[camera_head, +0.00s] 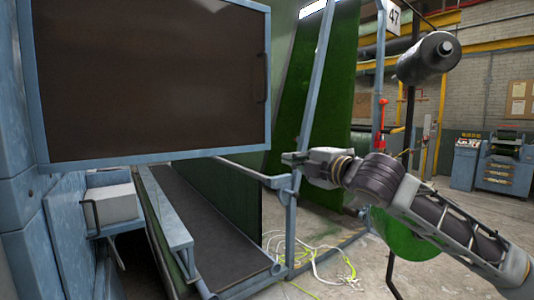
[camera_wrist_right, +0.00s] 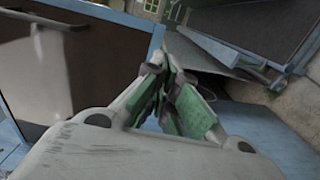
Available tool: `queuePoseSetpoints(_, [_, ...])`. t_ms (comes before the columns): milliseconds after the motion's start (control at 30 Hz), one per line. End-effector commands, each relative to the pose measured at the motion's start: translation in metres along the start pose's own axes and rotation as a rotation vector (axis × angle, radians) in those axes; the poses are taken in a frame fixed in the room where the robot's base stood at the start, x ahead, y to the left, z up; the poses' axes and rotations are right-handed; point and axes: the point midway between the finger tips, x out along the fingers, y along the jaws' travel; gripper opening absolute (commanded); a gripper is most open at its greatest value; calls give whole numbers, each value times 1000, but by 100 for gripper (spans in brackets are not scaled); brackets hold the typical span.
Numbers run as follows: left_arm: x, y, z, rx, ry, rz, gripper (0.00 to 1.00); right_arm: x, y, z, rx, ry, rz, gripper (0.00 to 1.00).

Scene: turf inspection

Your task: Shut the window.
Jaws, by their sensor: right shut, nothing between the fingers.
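The window (camera_head: 150,85) is a dark brown pane in a blue-grey frame at the upper left of the head view. Its left edge meets the blue machine wall, and a dark handle (camera_head: 263,78) sits near its right edge. In the right wrist view the window (camera_wrist_right: 95,75) fills the left side, with its handle (camera_wrist_right: 38,32) at the upper left. My right gripper (camera_head: 291,158) is just right of the window's lower right corner in the head view. In the right wrist view its green-padded fingers (camera_wrist_right: 171,75) are shut and empty. The handle is free. My left gripper is out of view.
A blue metal post (camera_head: 291,225) and rail stand close to my right gripper. A conveyor belt (camera_head: 210,220) runs below the window. Loose cables (camera_head: 325,270) lie on the floor. A blue control cabinet (camera_head: 465,162) stands far right.

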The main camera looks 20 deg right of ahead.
Motion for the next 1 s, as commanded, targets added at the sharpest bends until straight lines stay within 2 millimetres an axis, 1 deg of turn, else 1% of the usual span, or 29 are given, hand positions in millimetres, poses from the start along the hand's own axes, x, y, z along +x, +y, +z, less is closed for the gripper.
queuePoseSetpoints(167, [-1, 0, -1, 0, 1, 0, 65, 3, 0, 0, 1, 0, 0, 0])
queuePoseSetpoints(367, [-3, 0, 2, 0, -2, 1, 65, 12, 1, 0, 3, 0, 1, 0])
queuePoseSetpoints(767, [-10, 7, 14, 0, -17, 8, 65, 44, 1, 0, 3, 2, 0, 0])
queuePoseSetpoints(1000, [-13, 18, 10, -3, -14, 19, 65, 65, 1, 0, 3, 1, 1, 0])
